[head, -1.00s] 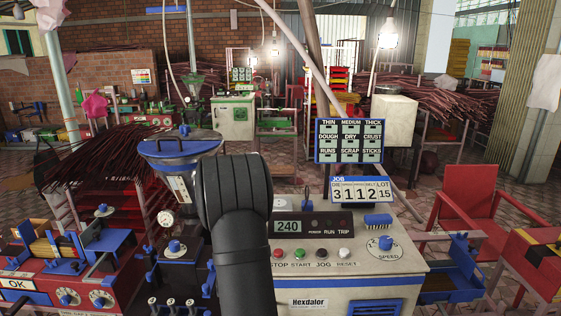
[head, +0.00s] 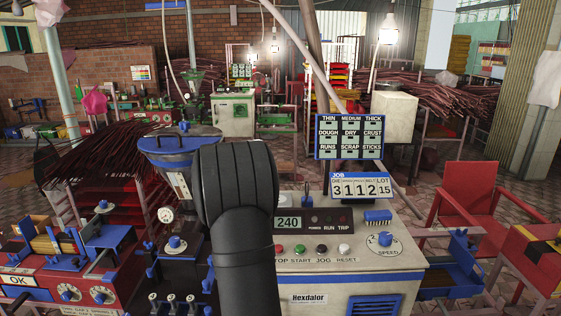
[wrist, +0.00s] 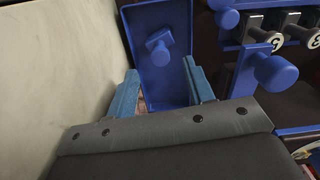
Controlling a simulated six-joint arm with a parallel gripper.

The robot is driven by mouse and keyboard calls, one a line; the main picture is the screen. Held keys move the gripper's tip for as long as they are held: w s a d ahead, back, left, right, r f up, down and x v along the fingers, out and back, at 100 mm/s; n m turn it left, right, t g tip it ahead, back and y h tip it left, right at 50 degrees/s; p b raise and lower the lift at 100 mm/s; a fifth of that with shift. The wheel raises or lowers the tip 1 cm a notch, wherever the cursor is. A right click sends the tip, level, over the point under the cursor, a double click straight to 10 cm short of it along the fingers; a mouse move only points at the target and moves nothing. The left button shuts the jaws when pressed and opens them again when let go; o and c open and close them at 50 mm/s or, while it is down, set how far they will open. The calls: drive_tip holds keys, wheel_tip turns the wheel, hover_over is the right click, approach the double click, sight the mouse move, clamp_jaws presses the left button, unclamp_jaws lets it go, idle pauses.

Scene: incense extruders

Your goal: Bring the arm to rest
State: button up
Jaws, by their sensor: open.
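In the wrist view, my gripper (wrist: 165,92) is open, with its two blue fingers spread apart and nothing seen between them. Beyond the fingers is a blue panel (wrist: 165,20) with a blue knob on it. In the head view, my black arm rises from the bottom centre and its upper part hides the gripper. The arm stands in front of the machine, between the blue-rimmed hopper (head: 178,143) and the white Hexdalor control cabinet (head: 310,275).
A pale cabinet wall (wrist: 50,70) is close at the left of the wrist view. Numbered levers and a blue knob (wrist: 275,72) are close at the right. In the head view, a red bench (head: 85,295) stands left and a red chair (head: 478,195) right.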

wheel_tip(320, 180, up, 11)
wheel_tip(320, 180, down, 17)
drive_tip(key=shift+s+f, duration=0.1)
drive_tip(key=shift+f, duration=0.05)
wheel_tip(320, 180, up, 8)
drive_tip(key=shift+r, duration=0.25)
drive_tip(key=w+a+r, duration=0.1)
drive_tip(key=a+r, duration=0.8)
drive_tip(key=r, duration=0.4)
drive_tip(key=shift+w+n, duration=0.35)
drive_tip(key=shift+n, duration=0.05)
drive_tip(key=shift+o, duration=0.2)
